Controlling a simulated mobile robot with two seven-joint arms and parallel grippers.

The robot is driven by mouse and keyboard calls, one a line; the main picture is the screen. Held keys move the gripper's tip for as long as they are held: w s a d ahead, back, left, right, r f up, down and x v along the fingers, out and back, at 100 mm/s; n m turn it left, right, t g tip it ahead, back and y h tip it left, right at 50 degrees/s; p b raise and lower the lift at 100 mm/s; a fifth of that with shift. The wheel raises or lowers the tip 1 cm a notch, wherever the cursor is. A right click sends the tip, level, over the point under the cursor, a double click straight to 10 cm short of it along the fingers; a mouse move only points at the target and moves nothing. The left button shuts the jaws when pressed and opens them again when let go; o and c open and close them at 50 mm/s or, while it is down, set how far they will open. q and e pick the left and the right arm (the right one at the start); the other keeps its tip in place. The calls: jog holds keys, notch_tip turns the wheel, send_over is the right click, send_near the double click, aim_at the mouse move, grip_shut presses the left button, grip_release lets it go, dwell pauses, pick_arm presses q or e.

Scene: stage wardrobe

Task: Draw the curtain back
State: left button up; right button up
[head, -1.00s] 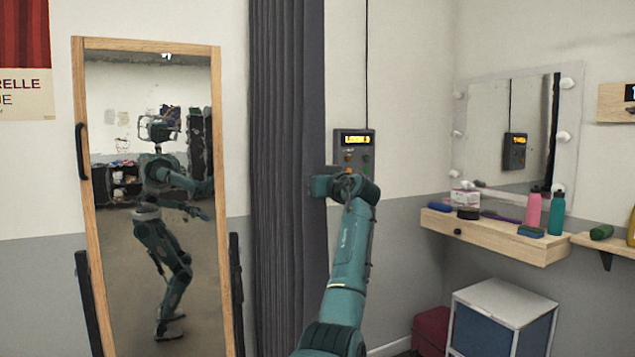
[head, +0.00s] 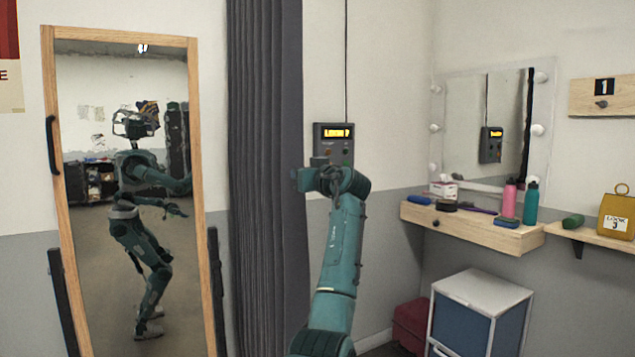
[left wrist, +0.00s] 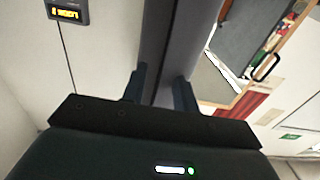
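The dark grey curtain (head: 268,150) hangs in long vertical folds between the standing mirror and the control box. My left gripper (head: 302,180) is at the curtain's right edge, at about the height of the box's lower end. In the left wrist view, which is upside down, the two dark fingers (left wrist: 162,90) stand apart with the curtain (left wrist: 168,45) showing between them. I cannot tell whether they touch the cloth. My right gripper is in neither view.
A wood-framed mirror (head: 193,200) stands left of the curtain. A control box (head: 333,142) with a lit display is on the wall just right of it. A shelf (head: 470,230) with bottles, a white-topped cabinet (head: 482,292) and a red box (head: 410,325) are at right.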

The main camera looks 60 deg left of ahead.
pick_arm(q)
jog(key=d+b, duration=0.1)
jog(key=d, duration=0.8)
jog(key=shift+s+d, duration=0.2)
jog(key=shift+s, duration=0.2)
